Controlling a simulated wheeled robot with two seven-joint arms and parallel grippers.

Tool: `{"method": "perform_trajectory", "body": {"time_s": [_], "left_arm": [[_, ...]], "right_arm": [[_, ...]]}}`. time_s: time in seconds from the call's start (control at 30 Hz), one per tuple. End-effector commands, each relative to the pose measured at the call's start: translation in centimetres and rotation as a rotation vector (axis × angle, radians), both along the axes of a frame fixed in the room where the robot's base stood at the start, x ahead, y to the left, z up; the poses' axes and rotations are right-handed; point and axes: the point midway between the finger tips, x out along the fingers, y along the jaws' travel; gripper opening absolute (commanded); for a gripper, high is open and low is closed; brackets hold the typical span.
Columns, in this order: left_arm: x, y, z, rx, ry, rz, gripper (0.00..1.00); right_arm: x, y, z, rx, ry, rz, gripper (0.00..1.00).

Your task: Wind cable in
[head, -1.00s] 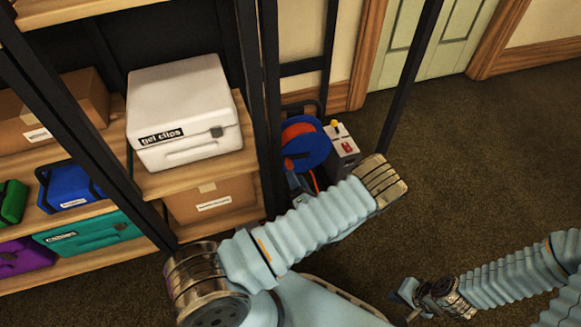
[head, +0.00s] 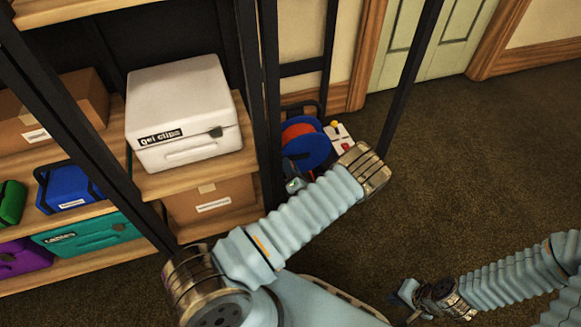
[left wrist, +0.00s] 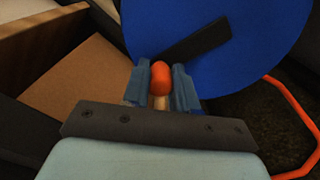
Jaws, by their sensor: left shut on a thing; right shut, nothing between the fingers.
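A cable reel with a blue disc (head: 312,153) and orange cable (head: 297,131) wound on it stands on the floor beside the shelf. In the left wrist view the blue disc (left wrist: 245,55) fills the upper right, with a black crank arm (left wrist: 197,42) across it. My left gripper (left wrist: 161,85) is shut on the orange crank knob (left wrist: 160,70). In the head view the left gripper (head: 294,184) is mostly hidden by its own arm. Loose orange cable (left wrist: 292,100) curves down at the right of the wrist view. My right gripper (head: 404,293) is shut and empty, low over the floor.
A pale box with a yellow knob (head: 340,134) stands right of the reel, partly covered by my arm. Black shelf posts (head: 268,90) rise close to the reel. The shelf holds a white gel clips case (head: 185,105) and other boxes. The carpet (head: 480,160) at right is clear.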

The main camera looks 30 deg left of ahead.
Motion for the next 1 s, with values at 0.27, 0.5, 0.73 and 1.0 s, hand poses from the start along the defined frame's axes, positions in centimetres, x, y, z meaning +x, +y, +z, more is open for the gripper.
{"method": "perform_trajectory", "body": {"time_s": [0.27, 0.5, 0.73, 1.0], "left_arm": [[0.0, 0.0, 0.0, 0.001, 0.002, 0.000, 0.00], [0.4, -0.4, 1.6, 0.132, 0.154, -0.003, 0.00], [0.4, -0.5, 1.7, 0.168, 0.198, -0.001, 0.00], [0.4, -0.4, 1.7, 0.167, 0.197, -0.001, 0.49]], "right_arm": [[0.0, 0.0, 0.0, 0.000, 0.000, 0.000, 0.00], [0.0, -0.1, 0.9, -0.002, -0.001, -0.002, 0.00], [0.0, -0.1, 0.9, -0.002, -0.002, -0.002, 0.00], [0.0, -0.1, 0.9, -0.002, -0.002, -0.002, 0.00]]}}
